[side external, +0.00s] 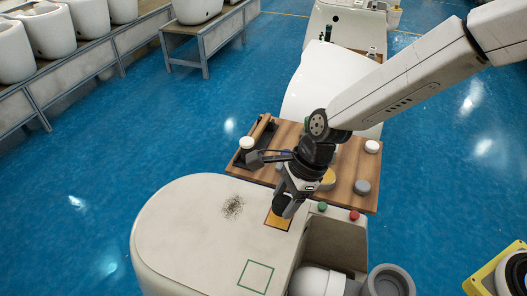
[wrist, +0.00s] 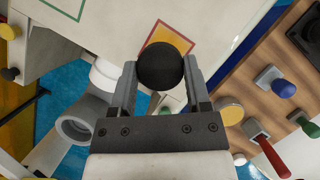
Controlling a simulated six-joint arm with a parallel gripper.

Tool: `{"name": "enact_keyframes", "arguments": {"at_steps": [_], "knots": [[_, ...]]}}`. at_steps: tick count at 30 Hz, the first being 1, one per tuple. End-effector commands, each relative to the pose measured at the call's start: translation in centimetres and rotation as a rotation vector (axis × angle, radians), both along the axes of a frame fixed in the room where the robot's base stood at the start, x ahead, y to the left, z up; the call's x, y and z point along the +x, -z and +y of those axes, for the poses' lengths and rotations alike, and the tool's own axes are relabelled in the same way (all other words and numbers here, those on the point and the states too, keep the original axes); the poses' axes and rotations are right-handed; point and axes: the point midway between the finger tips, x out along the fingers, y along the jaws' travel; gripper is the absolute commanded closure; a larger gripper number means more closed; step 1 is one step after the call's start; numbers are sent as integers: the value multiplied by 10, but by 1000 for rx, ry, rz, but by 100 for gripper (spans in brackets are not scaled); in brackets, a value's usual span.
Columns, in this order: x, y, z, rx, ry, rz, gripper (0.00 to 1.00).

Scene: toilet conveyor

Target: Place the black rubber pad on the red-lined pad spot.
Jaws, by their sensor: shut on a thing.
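My gripper (side external: 285,203) points down over the white ceramic body (side external: 170,235) and is shut on the black rubber pad (wrist: 160,67). The pad looks round and dark between the two fingers in the wrist view. The red-lined pad spot (side external: 278,222) is a yellow-orange square with a red outline near the body's right edge. It also shows in the wrist view (wrist: 175,34), partly hidden behind the pad. In the side view the pad is over the spot's upper part; whether it touches the surface I cannot tell.
A green-outlined square (side external: 256,276) and a dark speckled patch (side external: 233,207) mark the same white surface. A wooden board (side external: 365,202) with tools and a grey knob (side external: 362,187) stands behind. Green and red buttons (side external: 354,215) sit close right of the spot. A grey pipe (side external: 389,281) is at the front.

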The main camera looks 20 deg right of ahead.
Motion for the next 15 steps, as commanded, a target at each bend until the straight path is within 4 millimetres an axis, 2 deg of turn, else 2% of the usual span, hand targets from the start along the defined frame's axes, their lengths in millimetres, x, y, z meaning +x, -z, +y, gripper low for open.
{"name": "enact_keyframes", "arguments": {"at_steps": [8, 15], "knots": [[3, 5, 2, -1, 0, 0, 100], [5, 29, 3, -1, 1, 1, 100]]}}
